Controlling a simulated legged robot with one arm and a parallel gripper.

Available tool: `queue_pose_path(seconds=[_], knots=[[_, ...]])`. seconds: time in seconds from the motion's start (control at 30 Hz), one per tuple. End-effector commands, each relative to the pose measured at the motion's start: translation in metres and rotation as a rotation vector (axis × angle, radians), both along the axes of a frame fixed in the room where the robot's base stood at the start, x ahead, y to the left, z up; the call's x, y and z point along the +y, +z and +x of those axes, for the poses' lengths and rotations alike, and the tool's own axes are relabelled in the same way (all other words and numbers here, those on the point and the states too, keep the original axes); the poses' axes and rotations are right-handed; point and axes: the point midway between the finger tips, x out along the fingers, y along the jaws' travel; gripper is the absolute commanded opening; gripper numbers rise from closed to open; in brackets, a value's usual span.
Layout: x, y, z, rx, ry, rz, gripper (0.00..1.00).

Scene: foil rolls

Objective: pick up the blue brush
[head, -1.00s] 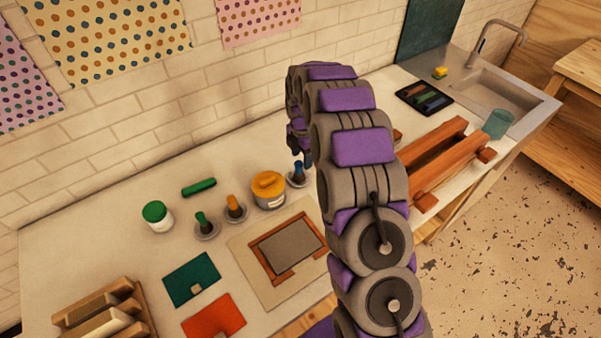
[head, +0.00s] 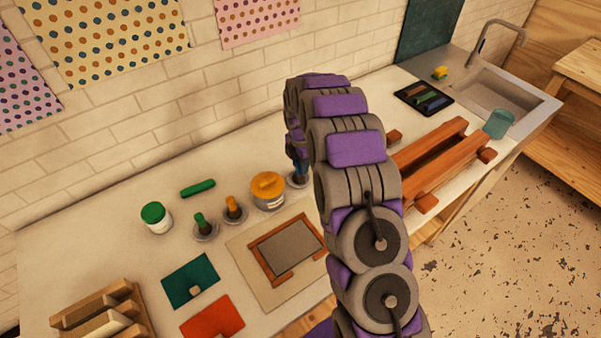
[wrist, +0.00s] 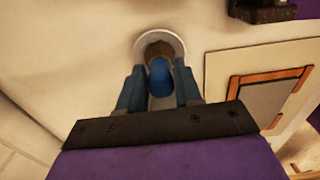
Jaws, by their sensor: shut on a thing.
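The blue brush (wrist: 160,76) is between the two fingers of my gripper (wrist: 158,88) in the wrist view. My gripper is shut on its blue upper part. The brush's brown lower part shows beyond, over a round pale dish (wrist: 140,46). In the head view, my gripper (head: 297,158) is at the brush, behind the yellow-lidded jar and left of my arm. The brush (head: 300,170) looks upright, with its lower end at the dish. I cannot tell whether it touches the dish. My gripper hides most of its top.
A jar with a yellow lid (head: 267,190) stands close to the left of the dish. Orange (head: 233,210) and green (head: 203,226) brushes stand in dishes farther left. A wooden frame (head: 285,250) lies in front. Wooden rails (head: 440,160) are to the right.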

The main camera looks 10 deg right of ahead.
Motion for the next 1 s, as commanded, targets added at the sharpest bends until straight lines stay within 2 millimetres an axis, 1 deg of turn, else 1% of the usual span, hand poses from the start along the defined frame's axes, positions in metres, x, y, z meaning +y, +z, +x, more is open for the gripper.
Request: queue_pose_path(seconds=[0.03,0.07,0.13,0.17,0.33,0.43,0.57,0.73,1.0], knots=[[0.002,0.000,0.000,0.001,0.001,-0.001,0.06],[0.002,0.000,0.000,0.001,0.001,-0.001,0.03],[0.003,0.000,0.000,0.001,0.001,-0.001,0.03],[0.002,0.000,0.000,0.001,0.001,0.000,0.00],[0.001,0.001,0.000,0.001,0.001,0.003,0.00],[0.000,0.005,0.000,0.000,0.001,0.003,0.00],[0.000,0.017,0.000,0.000,0.002,0.002,0.00],[0.000,0.039,0.001,-0.005,0.002,0.002,0.00],[-0.009,0.039,-0.026,-0.001,0.001,0.001,0.00]])
